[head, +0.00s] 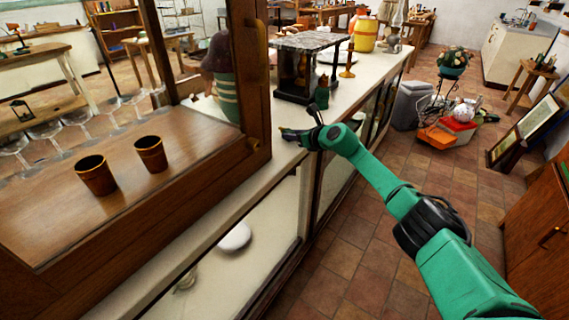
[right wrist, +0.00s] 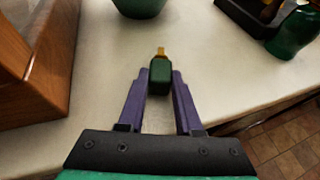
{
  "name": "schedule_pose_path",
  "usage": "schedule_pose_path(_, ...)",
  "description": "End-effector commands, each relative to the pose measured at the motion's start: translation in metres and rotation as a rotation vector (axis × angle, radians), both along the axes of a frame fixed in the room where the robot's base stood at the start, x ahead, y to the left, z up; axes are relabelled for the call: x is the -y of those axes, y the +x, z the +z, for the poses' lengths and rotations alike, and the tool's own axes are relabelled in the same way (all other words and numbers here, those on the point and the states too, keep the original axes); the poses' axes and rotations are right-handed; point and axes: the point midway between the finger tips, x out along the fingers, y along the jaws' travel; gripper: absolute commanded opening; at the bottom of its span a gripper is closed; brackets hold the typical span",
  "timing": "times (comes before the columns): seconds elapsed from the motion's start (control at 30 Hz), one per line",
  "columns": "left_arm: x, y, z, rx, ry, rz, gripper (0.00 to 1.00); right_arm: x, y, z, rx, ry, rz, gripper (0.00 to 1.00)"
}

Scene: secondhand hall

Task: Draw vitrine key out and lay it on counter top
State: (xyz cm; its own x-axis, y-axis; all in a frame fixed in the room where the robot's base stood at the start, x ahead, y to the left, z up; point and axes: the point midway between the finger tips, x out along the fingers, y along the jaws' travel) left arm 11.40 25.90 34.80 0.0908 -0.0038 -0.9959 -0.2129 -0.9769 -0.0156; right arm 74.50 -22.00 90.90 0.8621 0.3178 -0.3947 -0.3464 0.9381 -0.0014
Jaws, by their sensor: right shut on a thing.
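The vitrine key is a small piece with a dark green grip (right wrist: 160,77) and a short brass tip; in the head view it is only a tiny shape at the fingertips. My right gripper (right wrist: 159,84) is shut on the green grip, with the brass tip pointing away from me. In the head view my right gripper (head: 290,133) is beside the corner of the wooden vitrine (head: 253,85). The key is clear of the vitrine and over the pale counter top (right wrist: 100,65); I cannot tell whether it touches the surface. My left gripper is not in view.
A dark stand with a marble top (head: 308,40) and a small green bottle (head: 321,93) stand further along the counter. Two brown cups (head: 96,175) are inside the vitrine. The pale top around the key is clear.

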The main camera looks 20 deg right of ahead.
Motion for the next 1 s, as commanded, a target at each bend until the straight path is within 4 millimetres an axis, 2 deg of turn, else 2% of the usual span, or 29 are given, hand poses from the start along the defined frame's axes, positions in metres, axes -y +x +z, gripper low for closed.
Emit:
schedule_pose_path(0.07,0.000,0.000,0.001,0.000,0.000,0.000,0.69,0.000,0.000,0.002,0.001,0.000,0.000,0.00)
schedule_pose_path(0.1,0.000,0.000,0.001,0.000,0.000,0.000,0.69,0.000,0.000,0.002,0.001,0.000,0.000,0.49)
schedule_pose_path(0.17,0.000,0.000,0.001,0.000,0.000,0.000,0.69,0.000,0.000,0.002,0.001,0.000,0.000,0.69)
schedule_pose_path(0.47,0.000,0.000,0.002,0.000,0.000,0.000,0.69,0.000,0.000,0.002,0.000,0.000,0.000,0.69)
schedule_pose_path(0.63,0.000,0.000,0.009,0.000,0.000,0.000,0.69,0.005,-0.009,0.008,0.001,-0.002,-0.001,0.69)
schedule_pose_path(0.87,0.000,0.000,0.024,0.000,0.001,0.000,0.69,0.019,-0.044,0.025,0.001,-0.007,0.000,0.69)
schedule_pose_path(1.0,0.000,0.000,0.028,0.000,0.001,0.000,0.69,0.030,-0.076,0.036,-0.001,-0.006,-0.001,0.69)
